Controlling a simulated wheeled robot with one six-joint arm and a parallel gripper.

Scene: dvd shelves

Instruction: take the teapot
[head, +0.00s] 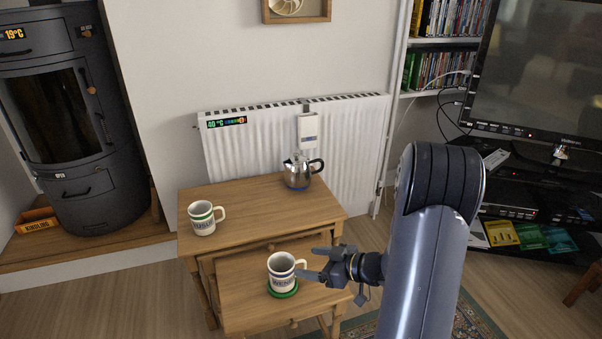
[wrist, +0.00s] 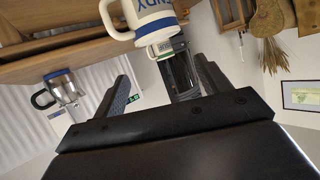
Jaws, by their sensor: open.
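The teapot (head: 297,171) is shiny metal with a black handle on its right and a spout on its left. It stands upright at the back right of the upper wooden table (head: 250,205), in front of the radiator. It also shows, tilted by the camera, at the left in the wrist view (wrist: 64,88). My gripper (head: 312,264) is open and empty. It is in front of the teapot and lower, beside the mug on the lower table. In the wrist view its two fingers (wrist: 160,85) stand apart with nothing between them held.
A mug (head: 281,272) stands on a green coaster (head: 284,293) on the lower table, close to my gripper; it looms in the wrist view (wrist: 150,15). Another mug (head: 203,219) stands at the upper table's left. The radiator (head: 350,140) is behind; a television (head: 535,75) is right.

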